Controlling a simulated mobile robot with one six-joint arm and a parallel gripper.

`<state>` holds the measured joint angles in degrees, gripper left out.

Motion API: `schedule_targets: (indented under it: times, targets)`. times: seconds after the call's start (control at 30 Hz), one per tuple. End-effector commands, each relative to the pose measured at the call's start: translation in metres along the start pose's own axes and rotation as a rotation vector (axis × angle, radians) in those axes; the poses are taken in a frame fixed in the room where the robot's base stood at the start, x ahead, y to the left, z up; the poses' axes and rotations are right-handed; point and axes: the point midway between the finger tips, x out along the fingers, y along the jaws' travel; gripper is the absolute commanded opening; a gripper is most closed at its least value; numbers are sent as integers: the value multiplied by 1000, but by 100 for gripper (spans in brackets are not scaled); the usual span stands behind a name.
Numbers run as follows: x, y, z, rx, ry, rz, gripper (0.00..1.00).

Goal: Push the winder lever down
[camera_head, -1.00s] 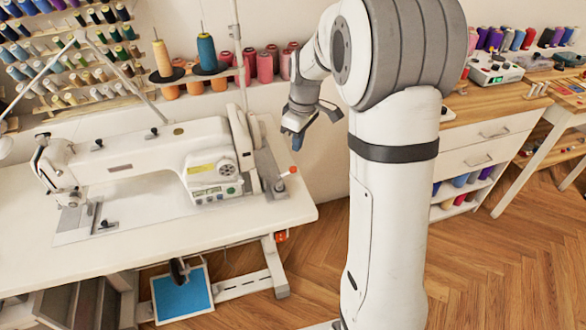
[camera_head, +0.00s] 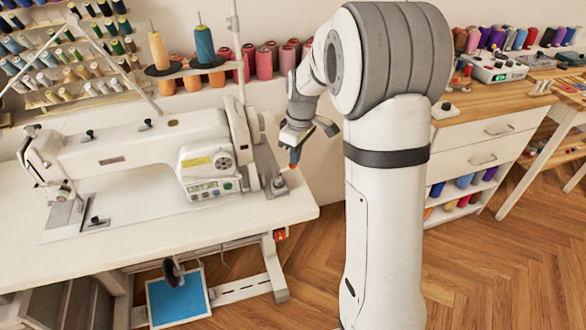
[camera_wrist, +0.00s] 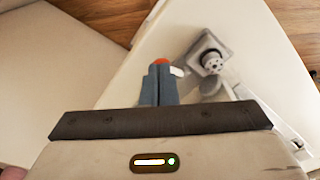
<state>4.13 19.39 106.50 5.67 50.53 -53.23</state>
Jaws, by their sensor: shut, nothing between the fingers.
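The bobbin winder (camera_head: 279,184) sits on the right end of the white sewing table. Its small lever ends in an orange-red knob (camera_head: 293,166). My gripper (camera_head: 295,156) is shut and empty, its blue-grey fingers pointing down right at the knob. In the wrist view, the knob (camera_wrist: 161,61) shows just past the tips of the shut fingers (camera_wrist: 160,72), with part of the white lever (camera_wrist: 177,71) beside it. The winder's round spindle (camera_wrist: 212,62) is to the right. The fingers hide part of the knob, and I cannot tell whether they touch it.
The white sewing machine (camera_head: 140,155) stands left of the winder on the table (camera_head: 150,240). Thread cones (camera_head: 204,45) stand behind on a holder. A wooden-topped drawer unit (camera_head: 490,105) is at the right. Floor is clear between.

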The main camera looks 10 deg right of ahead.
Motion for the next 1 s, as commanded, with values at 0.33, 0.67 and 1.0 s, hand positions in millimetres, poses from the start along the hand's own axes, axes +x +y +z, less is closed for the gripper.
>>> schedule_targets:
  times: [0.33, 0.67, 1.0]
  targets:
    - [1, 0, 0, 0, 0, 0, 0]
    - [23, 0, 2, 0, 0, -1, 0]
    - [12, 0, 21, 2, 1, 1, 0]
